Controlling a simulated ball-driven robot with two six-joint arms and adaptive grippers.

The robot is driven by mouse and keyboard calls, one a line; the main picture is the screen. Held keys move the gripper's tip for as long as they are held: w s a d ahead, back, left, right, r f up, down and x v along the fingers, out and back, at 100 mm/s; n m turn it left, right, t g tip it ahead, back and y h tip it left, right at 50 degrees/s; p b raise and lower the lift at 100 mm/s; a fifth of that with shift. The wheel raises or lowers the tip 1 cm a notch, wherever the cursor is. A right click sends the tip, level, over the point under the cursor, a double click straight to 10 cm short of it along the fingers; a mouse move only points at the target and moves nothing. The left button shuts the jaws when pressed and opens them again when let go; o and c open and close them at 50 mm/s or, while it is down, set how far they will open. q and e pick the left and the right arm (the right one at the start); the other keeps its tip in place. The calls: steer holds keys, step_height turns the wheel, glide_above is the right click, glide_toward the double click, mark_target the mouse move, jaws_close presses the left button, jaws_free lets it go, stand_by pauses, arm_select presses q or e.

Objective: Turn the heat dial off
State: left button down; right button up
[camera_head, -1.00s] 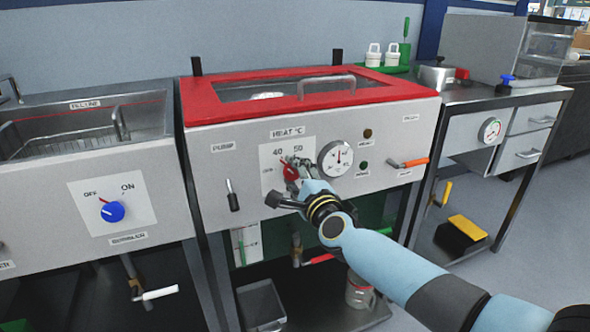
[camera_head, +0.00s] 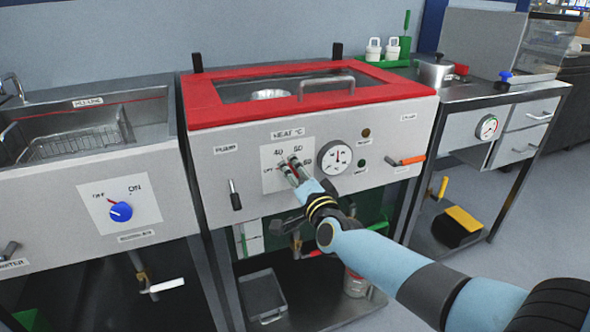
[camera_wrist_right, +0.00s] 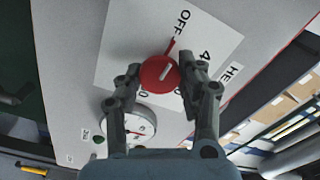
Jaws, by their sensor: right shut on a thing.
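The red heat dial (camera_wrist_right: 158,74) sits on a white plate (camera_wrist_right: 118,52) marked OFF, 40 and more numbers. In the wrist view its white line points up and right, between the red mark at OFF and the 40. My right gripper (camera_wrist_right: 154,80) has one finger on each side of the dial and is shut on it. In the head view the right gripper (camera_head: 291,168) reaches the HEAT °C plate (camera_head: 304,146) and its fingers cover most of the dial. My left gripper is not in view.
A round gauge (camera_head: 335,157) is just right of the dial. An orange-handled lever (camera_head: 411,160) and a black pump lever (camera_head: 234,195) stick out of the same panel. A blue knob (camera_head: 121,211) is on the left unit. The red-framed lid (camera_head: 205,104) is above.

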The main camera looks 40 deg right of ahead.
steer(key=shift+f+n, duration=0.15)
steer(key=shift+n, duration=0.25)
steer(key=o, duration=1.1)
steer(key=shift+o, duration=0.2)
steer(key=shift+s, duration=0.1)
steer(key=v, duration=1.1)
steer(key=shift+s, duration=0.4)
